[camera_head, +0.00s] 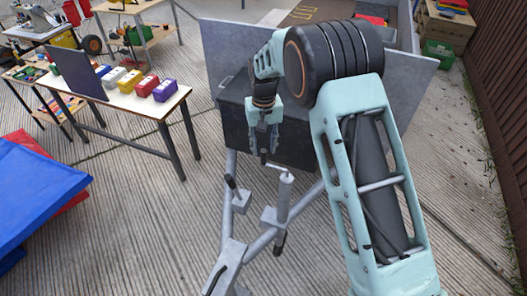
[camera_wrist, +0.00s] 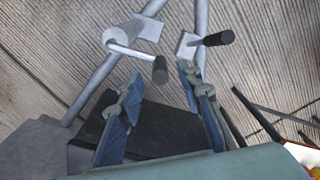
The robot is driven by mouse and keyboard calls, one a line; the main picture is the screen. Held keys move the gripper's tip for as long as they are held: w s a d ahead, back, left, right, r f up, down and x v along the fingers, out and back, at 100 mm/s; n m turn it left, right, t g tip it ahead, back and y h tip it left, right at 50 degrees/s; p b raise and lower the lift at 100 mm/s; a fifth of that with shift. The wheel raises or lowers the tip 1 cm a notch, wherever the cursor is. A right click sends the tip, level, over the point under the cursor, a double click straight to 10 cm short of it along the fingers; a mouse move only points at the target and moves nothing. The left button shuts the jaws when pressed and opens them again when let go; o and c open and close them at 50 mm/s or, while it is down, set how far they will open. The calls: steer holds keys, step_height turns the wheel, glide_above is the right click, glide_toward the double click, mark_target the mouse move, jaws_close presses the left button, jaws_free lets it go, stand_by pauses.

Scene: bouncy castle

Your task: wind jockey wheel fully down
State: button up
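The jockey wheel's grey tube (camera_head: 284,196) stands upright on the trailer's A-frame. A thin crank arm (camera_head: 277,166) runs left from its top. In the wrist view the crank arm (camera_wrist: 130,49) ends in a dark grey knob (camera_wrist: 160,70). My gripper (camera_head: 264,152) points down over the crank, its fingers spread. In the wrist view, my gripper (camera_wrist: 160,78) is open and the knob appears between the fingertips, with nothing clamped. I cannot tell the remaining depth between fingers and knob. The wheel itself cannot be made out.
A second bracket with a dark handle (camera_head: 230,182) stands left of the tube; it also shows in the wrist view (camera_wrist: 218,38). A dark box (camera_head: 240,128) and grey panel (camera_head: 222,50) are behind. A table (camera_head: 128,104) with coloured blocks stands left. Paving in front is mostly clear.

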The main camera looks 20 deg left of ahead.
steer(key=shift+f, duration=1.5)
steer(key=shift+c, duration=0.3)
jaws_close()
